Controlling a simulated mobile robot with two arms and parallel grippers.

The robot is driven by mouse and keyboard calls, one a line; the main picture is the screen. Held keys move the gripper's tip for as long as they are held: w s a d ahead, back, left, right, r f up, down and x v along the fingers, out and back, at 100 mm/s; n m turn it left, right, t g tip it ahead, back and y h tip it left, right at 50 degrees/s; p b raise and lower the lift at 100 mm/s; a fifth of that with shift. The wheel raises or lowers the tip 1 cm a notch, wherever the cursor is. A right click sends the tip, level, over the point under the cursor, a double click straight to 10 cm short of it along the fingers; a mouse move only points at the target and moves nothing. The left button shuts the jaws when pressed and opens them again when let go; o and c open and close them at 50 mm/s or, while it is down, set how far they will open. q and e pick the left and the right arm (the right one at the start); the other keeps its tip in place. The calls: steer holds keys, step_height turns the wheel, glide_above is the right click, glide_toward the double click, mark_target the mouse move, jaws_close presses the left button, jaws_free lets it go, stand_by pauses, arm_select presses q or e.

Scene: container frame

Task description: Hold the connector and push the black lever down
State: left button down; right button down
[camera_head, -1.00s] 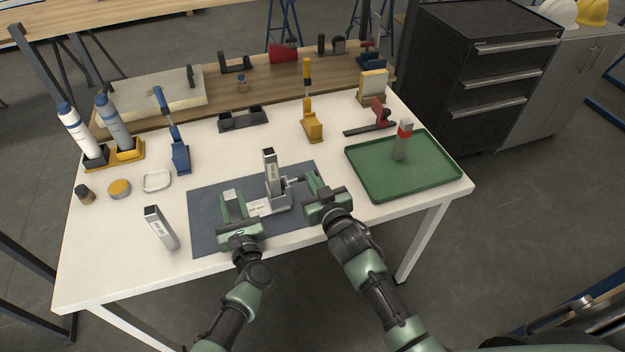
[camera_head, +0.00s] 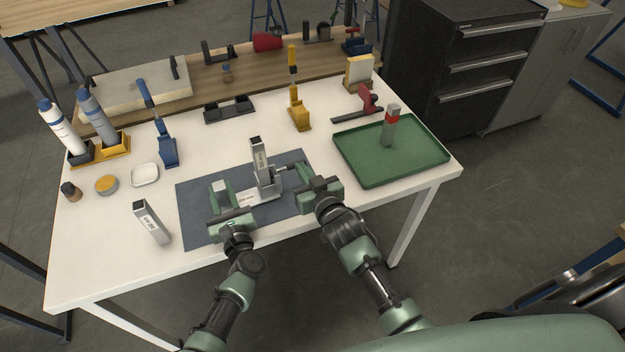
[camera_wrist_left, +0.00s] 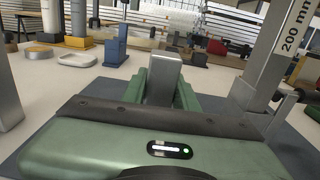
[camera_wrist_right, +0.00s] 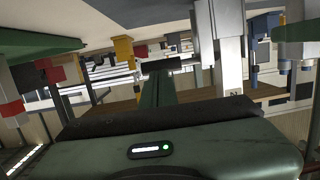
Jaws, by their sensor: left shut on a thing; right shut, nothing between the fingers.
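The connector (camera_head: 266,191) stands on the blue-grey mat with an upright grey metal profile (camera_head: 258,155) in it; its 200 mm label shows in the left wrist view (camera_wrist_left: 291,35). My left gripper (camera_head: 220,188) is shut on a grey metal piece (camera_wrist_left: 163,80), left of the connector. A white label shows between that gripper and the connector; how the held piece joins it is hard to see. My right gripper (camera_head: 296,169) is shut and empty, close to the connector's right side. A dark lever-like part (camera_wrist_left: 288,100) shows beside the profile; contact with the right gripper cannot be told.
A green tray (camera_head: 430,160) with a red-banded profile (camera_head: 390,126) lies right. A blue clamp (camera_head: 167,150), yellow clamp (camera_head: 299,116) and black holder (camera_head: 229,109) stand behind the mat (camera_head: 193,215).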

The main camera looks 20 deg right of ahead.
steer(key=s+d+r, duration=0.1)
steer(key=s+r, duration=0.5)
steer(key=s, duration=0.6)
steer(key=f+x, duration=0.3)
steer(key=x, duration=1)
steer(key=shift+s, duration=0.2)
steer(key=shift+f, duration=0.1)
arm_select(q)
steer(key=shift+s, duration=0.1)
arm_select(e)
steer(key=shift+w+d+f+m, duration=0.15)
steer(key=shift+f+m, duration=0.25)
steer(key=shift+f, duration=0.25)
